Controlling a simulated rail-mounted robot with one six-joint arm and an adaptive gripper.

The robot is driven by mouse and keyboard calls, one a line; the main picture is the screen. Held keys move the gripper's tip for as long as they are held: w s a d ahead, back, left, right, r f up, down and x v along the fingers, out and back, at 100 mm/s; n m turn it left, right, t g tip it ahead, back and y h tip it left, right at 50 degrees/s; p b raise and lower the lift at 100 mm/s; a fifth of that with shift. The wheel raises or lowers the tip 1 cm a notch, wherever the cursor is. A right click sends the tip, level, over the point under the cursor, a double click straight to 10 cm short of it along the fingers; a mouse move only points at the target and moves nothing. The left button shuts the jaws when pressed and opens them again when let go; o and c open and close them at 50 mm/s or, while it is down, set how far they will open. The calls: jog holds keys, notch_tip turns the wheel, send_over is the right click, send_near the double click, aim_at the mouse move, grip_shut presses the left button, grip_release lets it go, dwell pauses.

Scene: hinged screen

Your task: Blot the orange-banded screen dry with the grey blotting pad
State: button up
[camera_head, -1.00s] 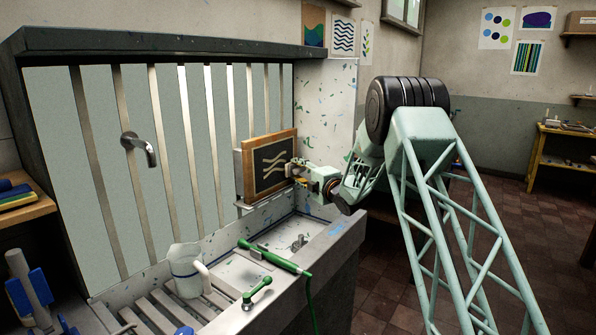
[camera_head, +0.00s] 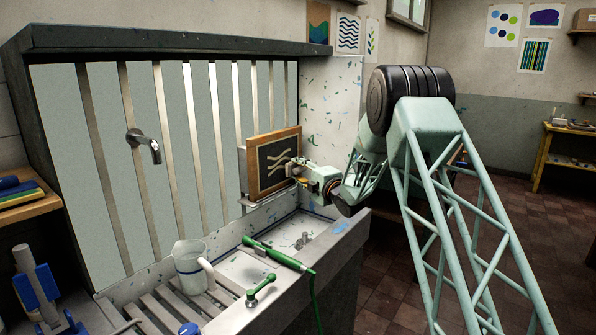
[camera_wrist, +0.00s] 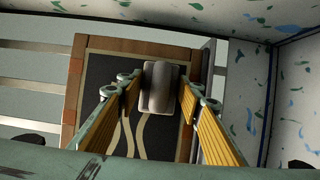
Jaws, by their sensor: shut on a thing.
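The screen (camera_head: 274,163) stands upright against the slatted back of the wash trough. It has an orange-brown wooden frame and a dark panel with pale wavy lines. In the wrist view the screen's dark panel (camera_wrist: 108,70) lies behind my fingers. My gripper (camera_head: 297,170) is at the screen's right side. The wrist view shows my gripper (camera_wrist: 160,84) shut on the grey blotting pad (camera_wrist: 160,90), a rounded grey block between the fingertips. The pad is in front of the panel, near the frame's edge; I cannot tell if it touches. In the head view the pad is not clearly visible.
A wall tap (camera_head: 143,145) is left of the screen. A pale jug (camera_head: 189,268) stands on the trough's slats. A green spray wand (camera_head: 275,255) with its hose and a green-handled valve (camera_head: 261,289) lie at the trough's front. The speckled side wall (camera_head: 332,110) is close to the right.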

aim_at(290, 171)
jog(key=shift+a, duration=0.1)
jog(key=shift+s+a, duration=1.1)
jog(key=shift+s, duration=0.2)
jog(key=shift+s+a, duration=0.25)
jog(key=shift+s, duration=0.05)
jog(key=shift+s+a, duration=0.4)
jog(key=shift+s, duration=0.2)
jog(key=shift+s+a, duration=0.4)
jog(key=shift+s, duration=0.2)
jog(key=shift+a, duration=0.1)
jog(key=shift+s+a, duration=0.5)
jog(key=shift+s, duration=0.15)
jog(key=shift+s+a, duration=0.45)
jog(key=shift+s, duration=0.2)
jog(key=shift+s+a, duration=0.1)
jog(key=shift+s+a, duration=0.5)
jog(key=shift+s, duration=0.2)
jog(key=shift+s+a, duration=0.5)
jog(key=shift+s, duration=0.2)
